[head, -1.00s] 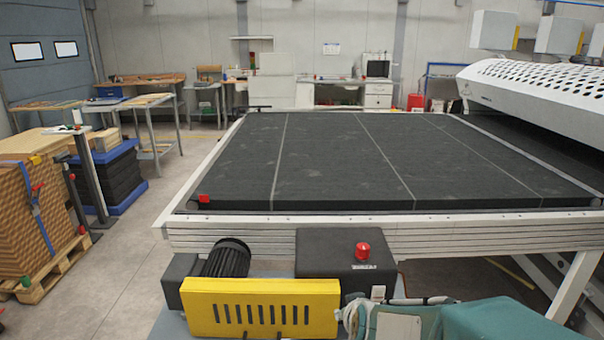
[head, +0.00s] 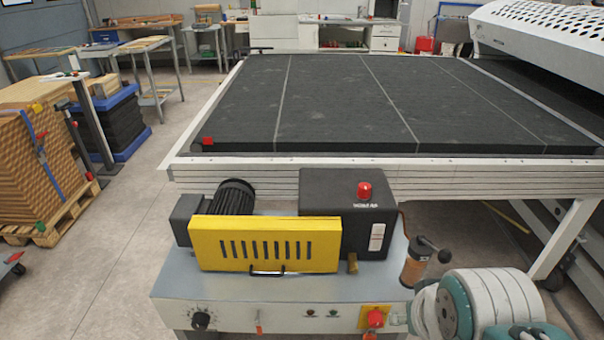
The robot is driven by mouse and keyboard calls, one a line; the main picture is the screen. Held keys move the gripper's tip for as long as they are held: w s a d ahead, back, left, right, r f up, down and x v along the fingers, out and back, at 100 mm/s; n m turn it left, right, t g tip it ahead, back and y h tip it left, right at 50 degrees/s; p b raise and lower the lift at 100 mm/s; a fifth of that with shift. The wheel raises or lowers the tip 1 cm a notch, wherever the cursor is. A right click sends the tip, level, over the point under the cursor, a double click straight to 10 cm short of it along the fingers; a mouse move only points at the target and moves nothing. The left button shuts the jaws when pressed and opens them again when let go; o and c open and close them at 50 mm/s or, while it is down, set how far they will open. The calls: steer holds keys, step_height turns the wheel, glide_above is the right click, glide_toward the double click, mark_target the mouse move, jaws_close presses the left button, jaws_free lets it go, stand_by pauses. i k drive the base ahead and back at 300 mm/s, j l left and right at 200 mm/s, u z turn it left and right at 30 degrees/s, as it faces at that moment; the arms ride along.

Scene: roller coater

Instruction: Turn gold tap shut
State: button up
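A small gold tap (head: 353,263) shows below the right end of the yellow guard, on the grey machine top. It is small in the picture, so I cannot tell whether its handle stands open or shut. My own white and teal arm parts fill the bottom right, to the right of the tap and apart from it in the picture. I cannot make out my gripper's fingers in this view.
The yellow slotted guard (head: 265,244) and a black box with a red button (head: 364,190) stand behind the tap. A crank with a brown barrel (head: 414,266) stands to its right. A red emergency button (head: 375,318) sits on the front panel. The dark conveyor bed (head: 330,100) lies behind.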

mark_target(353, 266)
steer(key=k+j, duration=0.85)
